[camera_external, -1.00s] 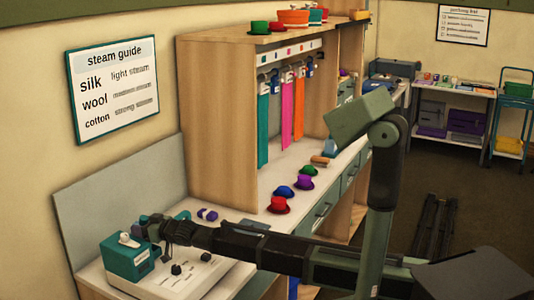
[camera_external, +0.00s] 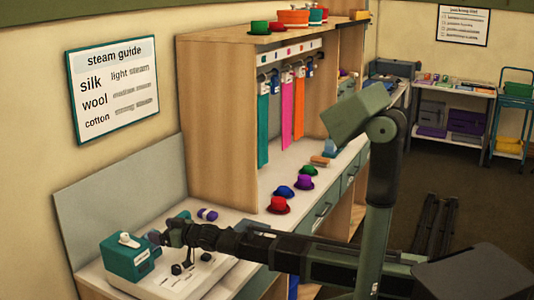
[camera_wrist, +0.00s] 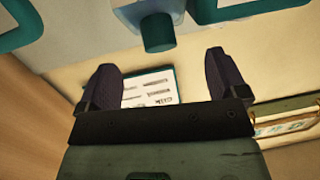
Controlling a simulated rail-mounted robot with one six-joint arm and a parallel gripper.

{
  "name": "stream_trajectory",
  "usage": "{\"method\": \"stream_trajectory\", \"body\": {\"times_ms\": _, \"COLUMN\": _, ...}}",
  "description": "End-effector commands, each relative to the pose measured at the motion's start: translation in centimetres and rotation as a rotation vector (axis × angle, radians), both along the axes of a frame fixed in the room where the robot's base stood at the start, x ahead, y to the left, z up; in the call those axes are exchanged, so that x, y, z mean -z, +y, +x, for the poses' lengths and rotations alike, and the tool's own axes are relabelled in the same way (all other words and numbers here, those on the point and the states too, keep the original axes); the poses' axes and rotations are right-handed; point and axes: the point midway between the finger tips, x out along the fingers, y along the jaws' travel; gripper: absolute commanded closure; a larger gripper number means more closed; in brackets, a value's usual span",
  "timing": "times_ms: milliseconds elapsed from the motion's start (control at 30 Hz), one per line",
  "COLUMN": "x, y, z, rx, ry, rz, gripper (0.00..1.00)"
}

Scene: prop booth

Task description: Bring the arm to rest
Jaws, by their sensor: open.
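My gripper (camera_external: 164,229) is at the lower left in the external view, with my arm stretched out to the left over the counter. It hovers near the right side of the teal steam box (camera_external: 130,254) on its pale control base (camera_external: 190,270). In the wrist view the two dark fingers of my gripper (camera_wrist: 162,76) stand wide apart with nothing held between them. Beyond them show a teal knob-like part (camera_wrist: 157,32) and a teal-edged white card (camera_wrist: 150,86). Whether the fingers touch anything cannot be told.
A purple spool-like item (camera_external: 207,214) lies behind my gripper. A red hat (camera_external: 279,205), a blue hat (camera_external: 285,192) and others line the counter to the right. The wooden cabinet (camera_external: 215,110) rises behind. The floor (camera_external: 470,195) at right has open room.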

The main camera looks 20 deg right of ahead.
Motion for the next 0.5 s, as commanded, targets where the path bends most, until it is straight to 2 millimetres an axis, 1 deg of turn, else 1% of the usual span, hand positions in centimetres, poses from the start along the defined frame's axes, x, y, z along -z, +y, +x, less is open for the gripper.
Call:
{"method": "stream_trajectory", "body": {"times_ms": 167, "x": -0.1, "y": 0.1, "z": 0.2, "rx": 0.001, "ry": 0.000, "rz": 0.001, "gripper": 0.09}}
{"method": "stream_trajectory", "body": {"times_ms": 267, "x": -0.5, "y": -1.2, "z": 0.3, "rx": 0.009, "ry": -0.021, "rz": -0.041, "gripper": 0.09}}
{"method": "stream_trajectory", "body": {"times_ms": 333, "x": -0.7, "y": -3.5, "z": 0.6, "rx": 0.026, "ry": -0.046, "rz": -0.118, "gripper": 0.09}}
{"method": "stream_trajectory", "body": {"times_ms": 367, "x": -0.1, "y": -5.0, "z": 1.8, "rx": 0.059, "ry": -0.016, "rz": -0.142, "gripper": 0.09}}
{"method": "stream_trajectory", "body": {"times_ms": 400, "x": 0.6, "y": -7.4, "z": 3.2, "rx": 0.105, "ry": 0.027, "rz": -0.180, "gripper": 0.09}}
{"method": "stream_trajectory", "body": {"times_ms": 467, "x": 1.6, "y": -12.0, "z": 5.3, "rx": 0.185, "ry": 0.110, "rz": -0.249, "gripper": 0.09}}
{"method": "stream_trajectory", "body": {"times_ms": 500, "x": 2.5, "y": -15.5, "z": 6.4, "rx": 0.242, "ry": 0.175, "rz": -0.297, "gripper": 0.09}}
